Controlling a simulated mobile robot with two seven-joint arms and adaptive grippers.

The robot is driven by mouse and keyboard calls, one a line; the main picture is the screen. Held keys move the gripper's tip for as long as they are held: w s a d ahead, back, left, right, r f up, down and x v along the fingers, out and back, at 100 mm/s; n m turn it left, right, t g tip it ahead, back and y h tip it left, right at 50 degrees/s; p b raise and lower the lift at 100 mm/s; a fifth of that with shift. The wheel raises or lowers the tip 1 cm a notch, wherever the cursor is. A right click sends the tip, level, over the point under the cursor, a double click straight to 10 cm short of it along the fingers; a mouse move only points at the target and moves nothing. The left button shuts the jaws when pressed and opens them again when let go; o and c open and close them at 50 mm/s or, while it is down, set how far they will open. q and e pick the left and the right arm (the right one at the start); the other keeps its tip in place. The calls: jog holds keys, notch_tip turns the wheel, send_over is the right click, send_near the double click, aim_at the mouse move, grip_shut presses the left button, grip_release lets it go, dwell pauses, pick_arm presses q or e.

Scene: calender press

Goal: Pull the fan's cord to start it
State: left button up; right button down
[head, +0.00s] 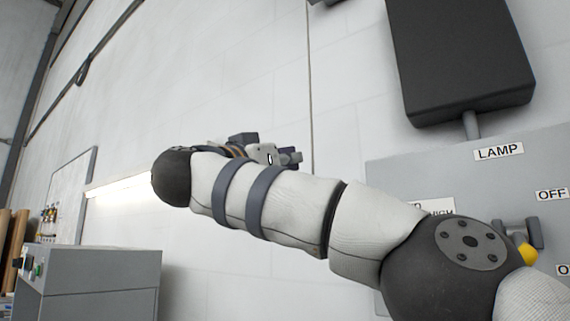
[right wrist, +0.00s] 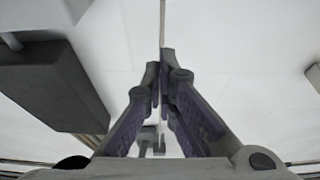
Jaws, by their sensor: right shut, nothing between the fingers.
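A thin cord (head: 309,80) hangs straight down in the head view, from the top edge to just right of my right gripper (head: 291,157). In the right wrist view the cord (right wrist: 162,22) runs from the top edge to the fingertips of the gripper (right wrist: 160,68). The fingers are shut with nothing between them. The cord lines up with the tips; I cannot tell whether they touch it. The fan is not recognisable in either view. My left gripper is not in view.
A dark box (head: 458,55) on a short post stands above a grey panel (head: 400,175) with a LAMP label (head: 498,152) at the right. My right forearm covers part of the panel. A grey cabinet (head: 100,285) stands at the lower left. The pale wall behind the cord is bare.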

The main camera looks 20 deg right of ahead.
jog(key=shift+w+d+f, duration=0.35)
jog(key=shift+w+d, duration=0.1)
jog(key=shift+d, duration=0.3)
jog(key=shift+w+d+f, duration=0.35)
jog(key=shift+w+d, duration=0.05)
jog(key=shift+d, duration=0.3)
jog(key=shift+w+d+f, duration=0.35)
jog(key=shift+w+d, duration=0.1)
jog(key=shift+d, duration=0.3)
